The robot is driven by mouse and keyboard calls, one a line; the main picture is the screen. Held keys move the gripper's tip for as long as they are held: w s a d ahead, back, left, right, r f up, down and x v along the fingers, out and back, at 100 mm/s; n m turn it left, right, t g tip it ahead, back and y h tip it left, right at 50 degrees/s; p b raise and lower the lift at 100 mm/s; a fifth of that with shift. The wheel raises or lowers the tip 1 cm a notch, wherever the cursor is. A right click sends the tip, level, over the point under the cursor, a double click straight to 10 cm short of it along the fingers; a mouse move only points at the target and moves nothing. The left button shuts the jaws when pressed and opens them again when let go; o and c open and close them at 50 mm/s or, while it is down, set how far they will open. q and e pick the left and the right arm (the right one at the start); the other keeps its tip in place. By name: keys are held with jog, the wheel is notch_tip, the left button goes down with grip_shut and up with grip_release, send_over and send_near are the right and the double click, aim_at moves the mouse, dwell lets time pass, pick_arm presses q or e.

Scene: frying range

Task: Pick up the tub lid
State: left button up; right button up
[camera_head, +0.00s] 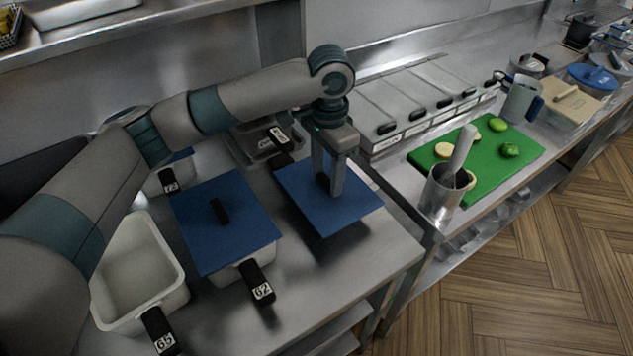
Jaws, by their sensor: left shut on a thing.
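My left gripper (329,185) reaches down from above and is shut on the small black handle of a square blue tub lid (345,208). The fingers mostly hide the handle. The lid looks roughly level, just right of a second blue lid (200,205) that sits on the white tub marked 62 (228,274). An open, empty white tub marked 65 (140,262) stands to the left. I cannot tell how high the held lid is above the steel counter. My right gripper is not in view.
Behind the held lid is a metal container (250,143) with a black handle. To the right are a lidded steel topping rail (415,95), a green board (505,150) with food pieces, and a steel cup (442,193) with a utensil. Bare counter (345,255) lies in front.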

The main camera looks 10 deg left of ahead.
pick_arm(q)
jog(key=d+r, duration=0.1)
jog(key=s+d+r, duration=0.1)
jog(key=d, duration=0.1)
jog(key=s+d+r+b, duration=0.1)
jog(key=d, duration=0.1)
jog(key=d+r, duration=0.1)
jog(key=s+d, duration=0.1)
jog(key=shift+d+r+b, duration=0.35)
jog(key=shift+r+b, duration=0.05)
jog(key=shift+s+d+r, duration=0.15)
jog(key=shift+d+r, duration=0.1)
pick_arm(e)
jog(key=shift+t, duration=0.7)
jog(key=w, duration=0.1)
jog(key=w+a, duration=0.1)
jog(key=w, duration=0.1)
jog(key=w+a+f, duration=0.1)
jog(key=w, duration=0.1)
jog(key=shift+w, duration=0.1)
